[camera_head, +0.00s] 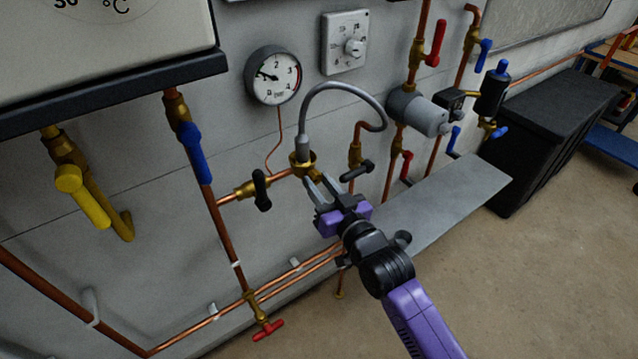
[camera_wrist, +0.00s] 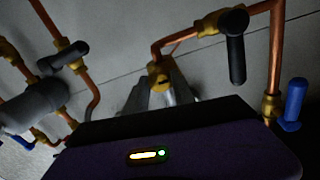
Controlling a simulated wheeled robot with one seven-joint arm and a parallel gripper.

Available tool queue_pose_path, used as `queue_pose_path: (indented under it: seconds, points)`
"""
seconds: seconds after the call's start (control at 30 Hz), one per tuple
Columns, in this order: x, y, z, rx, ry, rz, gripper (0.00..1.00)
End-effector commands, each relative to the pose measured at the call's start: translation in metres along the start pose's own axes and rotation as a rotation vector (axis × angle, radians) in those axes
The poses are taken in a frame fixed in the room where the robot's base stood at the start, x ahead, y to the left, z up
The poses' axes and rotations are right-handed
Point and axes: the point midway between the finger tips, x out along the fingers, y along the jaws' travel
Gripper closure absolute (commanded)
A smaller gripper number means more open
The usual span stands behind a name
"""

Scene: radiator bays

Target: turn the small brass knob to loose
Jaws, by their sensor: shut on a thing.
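The small brass knob (camera_head: 317,175) sits low on a brass fitting at the wall, below the grey looped hose. My gripper (camera_head: 319,184) reaches it from the lower right, with its two grey fingers on either side of it. In the wrist view, my gripper's fingertips (camera_wrist: 160,90) close around the brass knob (camera_wrist: 159,76), which shows a dark slot on its face. The fingers hide part of the knob's sides. I cannot read any marking for its turn position.
Black lever handles (camera_head: 262,190) and (camera_head: 357,171) flank the fitting closely. The grey hose (camera_head: 340,86) arches above it. A pressure gauge (camera_head: 273,76) hangs above left. A grey ledge (camera_head: 450,205) lies right, and a red-handled valve (camera_head: 268,330) stands low. Open floor lies in front.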

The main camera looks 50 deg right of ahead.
Motion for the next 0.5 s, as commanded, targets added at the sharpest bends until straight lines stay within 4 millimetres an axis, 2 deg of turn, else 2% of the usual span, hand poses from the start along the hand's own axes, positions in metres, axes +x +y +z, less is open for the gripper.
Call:
queue_pose_path:
  seconds: [0.03, 0.1, 0.13, 0.5]
  points:
    - [-0.0003, -0.0001, 0.002, -0.001, -0.004, 0.0, 0.64]
    - [-0.0003, -0.0001, 0.0018, -0.001, -0.004, 0.0, 0.5]
    - [-0.0002, -0.0001, 0.0016, -0.001, -0.003, 0.0, 0.48]
    - [-0.0041, 0.0005, 0.0016, 0.0, -0.002, 0.001, 0.48]
